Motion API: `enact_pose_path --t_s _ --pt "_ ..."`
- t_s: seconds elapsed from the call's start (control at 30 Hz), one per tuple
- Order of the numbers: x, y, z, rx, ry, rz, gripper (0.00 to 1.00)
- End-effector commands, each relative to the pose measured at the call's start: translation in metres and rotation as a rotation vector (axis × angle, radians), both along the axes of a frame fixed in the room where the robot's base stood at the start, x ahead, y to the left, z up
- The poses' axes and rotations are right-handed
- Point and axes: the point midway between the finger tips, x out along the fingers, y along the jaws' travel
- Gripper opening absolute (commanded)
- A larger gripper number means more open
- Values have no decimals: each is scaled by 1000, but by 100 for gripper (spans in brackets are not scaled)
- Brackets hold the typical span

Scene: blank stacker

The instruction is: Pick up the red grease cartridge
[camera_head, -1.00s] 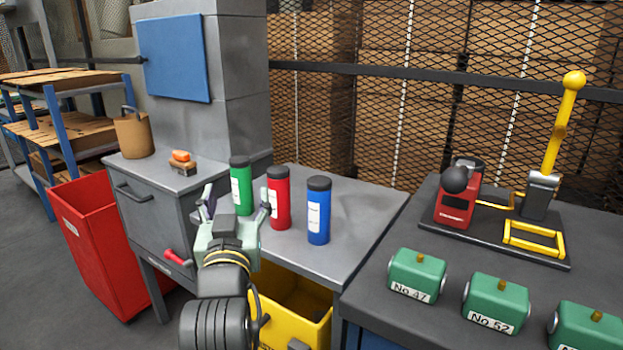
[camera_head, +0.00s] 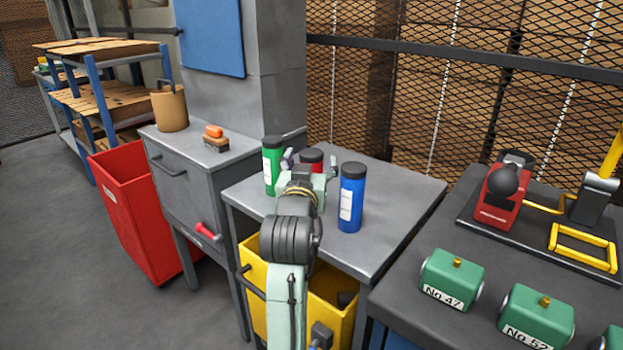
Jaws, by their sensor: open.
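The red grease cartridge (camera_head: 312,157) stands on the grey side table (camera_head: 395,190), between the green cartridge (camera_head: 271,165) on the left and the blue cartridge (camera_head: 351,200) on the right. Only its dark cap and a little red below it show; my gripper hides the rest. My gripper (camera_head: 311,164) is open, with one finger on each side of the red cartridge as seen from here. I cannot tell whether the fingers touch it. The left finger is close to the green cartridge.
A yellow bin (camera_head: 331,312) is below the table and a red bin (camera_head: 143,210) is at left. A brush (camera_head: 215,140) lies on the grey cabinet. Green blocks (camera_head: 452,278) and a red device (camera_head: 500,195) are on the right bench. The table's back is clear.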

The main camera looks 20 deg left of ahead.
Motion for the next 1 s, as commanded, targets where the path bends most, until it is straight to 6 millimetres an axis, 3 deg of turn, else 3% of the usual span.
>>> enact_pose_path --t_s 0.13,0.37,1.0 --pt "13 2 1 0 -1 0 66" --pt "14 3 0 0 -2 0 66" --pt "14 3 0 0 -1 0 23"
